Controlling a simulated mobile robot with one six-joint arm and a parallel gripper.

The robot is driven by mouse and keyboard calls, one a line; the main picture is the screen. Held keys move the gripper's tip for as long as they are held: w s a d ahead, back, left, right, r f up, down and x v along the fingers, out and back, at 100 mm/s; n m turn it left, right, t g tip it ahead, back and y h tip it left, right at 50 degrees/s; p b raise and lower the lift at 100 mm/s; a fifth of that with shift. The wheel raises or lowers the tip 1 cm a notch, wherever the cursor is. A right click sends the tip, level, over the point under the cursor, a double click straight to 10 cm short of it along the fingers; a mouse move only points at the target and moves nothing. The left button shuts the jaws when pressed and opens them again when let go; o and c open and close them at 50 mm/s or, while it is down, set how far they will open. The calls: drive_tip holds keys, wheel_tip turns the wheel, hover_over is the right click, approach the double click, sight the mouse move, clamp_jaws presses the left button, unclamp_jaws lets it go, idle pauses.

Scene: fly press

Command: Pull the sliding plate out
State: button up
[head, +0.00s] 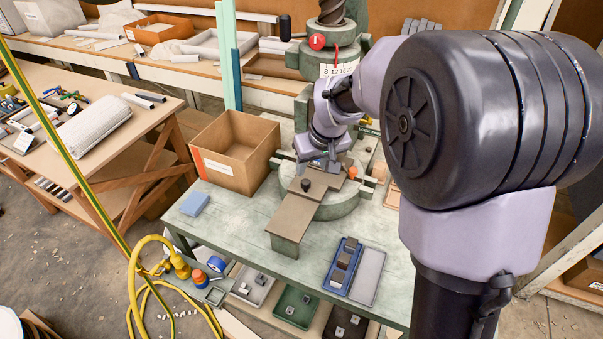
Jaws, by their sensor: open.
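The sliding plate (301,208) is a flat brown plate with a small dark knob (305,184) on top. It lies on the round green bed (343,204) of the fly press (335,48), and its near part reaches out over a green block toward the table front. My gripper (320,166) is over the far part of the plate, just behind the knob, pointing down. It is open, with nothing seen in it. The fingertips are small and partly hidden, so I cannot tell if they touch the plate. My arm hides part of the press.
An open cardboard box (235,152) stands left of the press, near a blue block (194,203). A blue tray (342,268) with dark blocks and a grey tray (368,277) lie at the front right. An orange knob (352,172) is right of my gripper.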

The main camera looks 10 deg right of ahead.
sight(306, 182)
drive_tip(key=b+x, duration=0.2)
drive_tip(key=x, duration=0.8)
drive_tip(key=shift+w+f+b, duration=0.2)
drive_tip(key=shift+w+b, duration=0.1)
clamp_jaws()
idle(0.7)
